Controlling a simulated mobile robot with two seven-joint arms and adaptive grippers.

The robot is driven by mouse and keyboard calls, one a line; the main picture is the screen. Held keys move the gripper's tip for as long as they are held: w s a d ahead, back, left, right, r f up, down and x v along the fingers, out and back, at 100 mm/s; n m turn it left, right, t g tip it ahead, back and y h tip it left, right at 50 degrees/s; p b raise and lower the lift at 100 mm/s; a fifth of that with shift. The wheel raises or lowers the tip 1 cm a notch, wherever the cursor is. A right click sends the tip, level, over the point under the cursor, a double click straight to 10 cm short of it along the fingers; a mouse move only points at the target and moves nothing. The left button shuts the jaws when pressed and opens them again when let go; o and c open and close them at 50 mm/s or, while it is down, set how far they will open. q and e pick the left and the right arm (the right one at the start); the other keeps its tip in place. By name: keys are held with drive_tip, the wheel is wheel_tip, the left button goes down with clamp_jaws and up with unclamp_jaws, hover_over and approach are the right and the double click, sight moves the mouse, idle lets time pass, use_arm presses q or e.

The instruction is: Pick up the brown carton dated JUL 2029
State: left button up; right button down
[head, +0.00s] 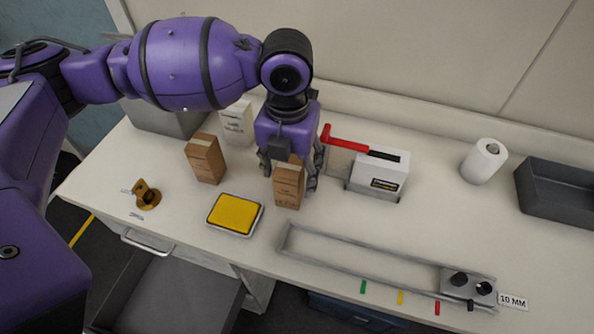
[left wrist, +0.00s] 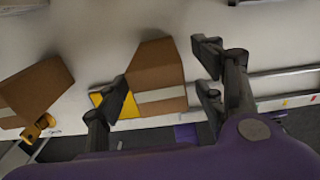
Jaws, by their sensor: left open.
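Two brown cartons stand on the bench. One brown carton (head: 288,187) stands directly below my left gripper (head: 291,179); its print is too small to read. The other brown carton (head: 206,159) stands to its left, behind the yellow pad, and its date cannot be read either. In the left wrist view, my left gripper (left wrist: 165,75) is open, with a carton (left wrist: 154,72) between its fingers, nearer the left one. The second carton (left wrist: 36,92) shows at the left edge there. Whether the fingers touch the carton cannot be told. My right gripper is not in view.
A white carton (head: 237,124) stands behind. A white device with a red lever (head: 378,172) is close on the right. A yellow pad (head: 235,214), brass piece (head: 147,195) and metal rail frame (head: 350,264) lie in front. A paper roll (head: 484,161) and grey bin (head: 556,192) stand right.

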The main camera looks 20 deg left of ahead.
use_arm(q)
wheel_tip(320, 180, down, 5)
drive_tip(key=shift+s+r, duration=0.1)
drive_tip(key=shift+r, duration=0.1)
drive_tip(key=c, duration=1.3)
drive_tip(key=shift+r, duration=0.1)
